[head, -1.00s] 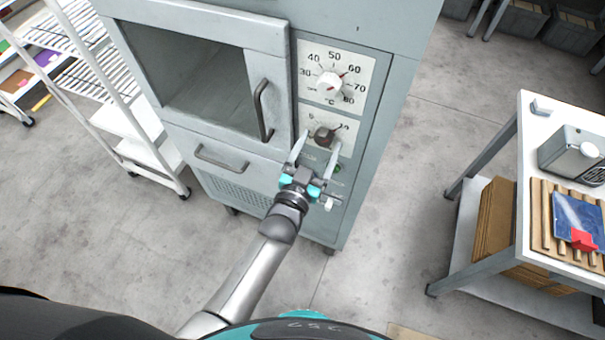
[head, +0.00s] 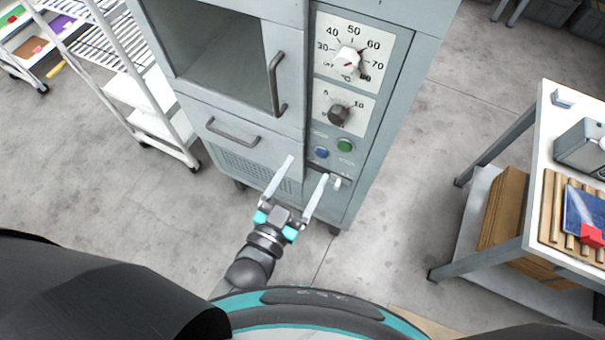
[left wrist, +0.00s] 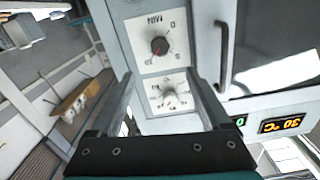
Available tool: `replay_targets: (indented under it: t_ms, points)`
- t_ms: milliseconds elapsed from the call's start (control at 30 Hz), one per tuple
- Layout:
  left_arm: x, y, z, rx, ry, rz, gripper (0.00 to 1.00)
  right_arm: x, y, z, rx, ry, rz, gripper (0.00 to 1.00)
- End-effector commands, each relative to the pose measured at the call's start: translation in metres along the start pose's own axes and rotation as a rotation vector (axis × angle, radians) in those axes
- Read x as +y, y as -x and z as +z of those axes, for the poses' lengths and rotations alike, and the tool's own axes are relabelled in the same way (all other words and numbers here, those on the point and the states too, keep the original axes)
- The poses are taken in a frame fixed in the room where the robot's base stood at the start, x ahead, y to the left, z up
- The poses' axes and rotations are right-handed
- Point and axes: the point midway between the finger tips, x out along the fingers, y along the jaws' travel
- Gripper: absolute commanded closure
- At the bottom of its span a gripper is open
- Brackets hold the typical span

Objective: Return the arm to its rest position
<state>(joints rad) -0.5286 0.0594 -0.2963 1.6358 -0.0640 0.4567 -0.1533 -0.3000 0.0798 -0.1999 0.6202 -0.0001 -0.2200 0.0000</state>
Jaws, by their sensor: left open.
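My left gripper (head: 308,167) is open and empty in the head view. It is in front of the lower part of the grey oven cabinet (head: 385,120), below the dials and apart from them. The cabinet has an upper temperature dial with a white knob (head: 346,60) and a lower dial with a dark knob (head: 339,113). In the left wrist view, both dials show beyond the spread fingers, with the dark knob (left wrist: 160,46) above the white knob (left wrist: 170,95). My right gripper is not in view.
The oven has a door handle (head: 275,83), a drawer handle (head: 232,133), a green button (head: 344,146) and a blue button (head: 321,153). A white wire rack (head: 165,120) stands at left. A white-topped table (head: 545,150) stands at right. Grey floor between is clear.

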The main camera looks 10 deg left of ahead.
Motion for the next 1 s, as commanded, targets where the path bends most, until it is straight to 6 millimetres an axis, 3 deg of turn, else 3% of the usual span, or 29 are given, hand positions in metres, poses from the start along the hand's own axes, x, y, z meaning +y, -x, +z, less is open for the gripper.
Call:
replay_targets:
  t_ms: [500, 600, 667, 767, 867, 1000]
  points:
    - [0.0, 0.0, 0.001, -0.001, 0.0, 0.0, 0.19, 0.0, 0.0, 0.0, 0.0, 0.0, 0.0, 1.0]
    - [0.001, 0.001, 0.014, -0.026, 0.002, 0.003, 0.19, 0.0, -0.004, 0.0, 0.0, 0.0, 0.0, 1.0]
    - [0.002, 0.004, 0.035, -0.069, 0.004, 0.008, 0.19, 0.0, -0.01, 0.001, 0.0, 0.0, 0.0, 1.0]
    - [0.005, 0.013, 0.093, -0.188, 0.012, 0.021, 0.19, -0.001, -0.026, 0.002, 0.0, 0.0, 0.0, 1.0]
    - [0.008, 0.032, 0.168, -0.355, 0.026, 0.034, 0.19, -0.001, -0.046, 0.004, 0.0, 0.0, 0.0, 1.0]
    - [0.01, 0.072, 0.269, -0.6, 0.047, 0.042, 0.19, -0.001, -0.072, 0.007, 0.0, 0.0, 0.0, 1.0]
